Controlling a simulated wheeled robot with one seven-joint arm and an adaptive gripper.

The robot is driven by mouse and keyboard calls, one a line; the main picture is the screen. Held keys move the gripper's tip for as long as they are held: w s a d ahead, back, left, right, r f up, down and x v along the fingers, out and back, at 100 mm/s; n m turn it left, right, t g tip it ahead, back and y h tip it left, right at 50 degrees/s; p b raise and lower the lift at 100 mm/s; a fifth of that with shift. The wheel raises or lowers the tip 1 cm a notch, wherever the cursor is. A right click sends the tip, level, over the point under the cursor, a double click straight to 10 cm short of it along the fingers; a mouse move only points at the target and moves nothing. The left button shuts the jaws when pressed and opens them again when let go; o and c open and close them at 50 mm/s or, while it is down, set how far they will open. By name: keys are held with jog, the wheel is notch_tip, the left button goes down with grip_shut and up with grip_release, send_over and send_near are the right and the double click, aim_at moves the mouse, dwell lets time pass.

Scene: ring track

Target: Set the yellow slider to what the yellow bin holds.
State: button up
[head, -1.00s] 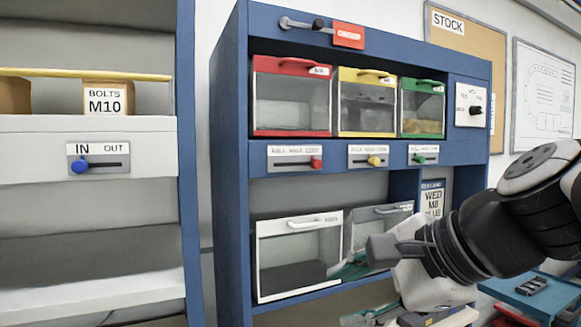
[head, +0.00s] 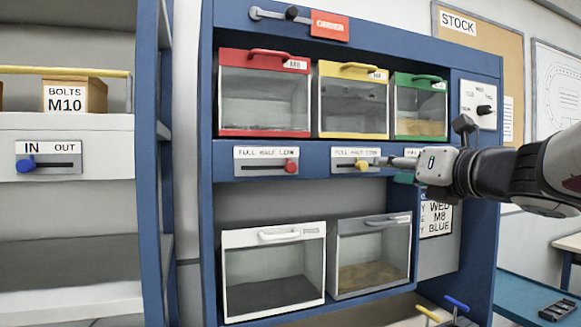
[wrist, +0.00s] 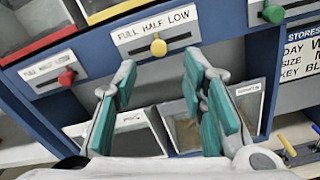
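The yellow bin (head: 353,125) stands in the middle of the upper row. Its clear front shows a grey interior, and I cannot surely tell the fill level. The yellow slider (head: 362,165) sits on a white plate marked FULL, HALF, LOW from left to right below that bin. In the wrist view the slider knob (wrist: 158,47) is near the middle of its slot, under HALF. My gripper (head: 398,162) is just right of the knob in the head view. In the wrist view its teal-padded fingers (wrist: 160,72) are apart and empty, with the knob beyond and between them.
A red bin (head: 264,132) with a red slider (head: 291,166) is left, and a green bin (head: 420,134) is right. The green slider (wrist: 273,14) is behind my gripper in the head view. White (head: 272,235) and grey (head: 372,226) bins stand below. A blue divider rises at left.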

aim_at(365, 165)
jog(key=x, duration=0.9)
grip_shut()
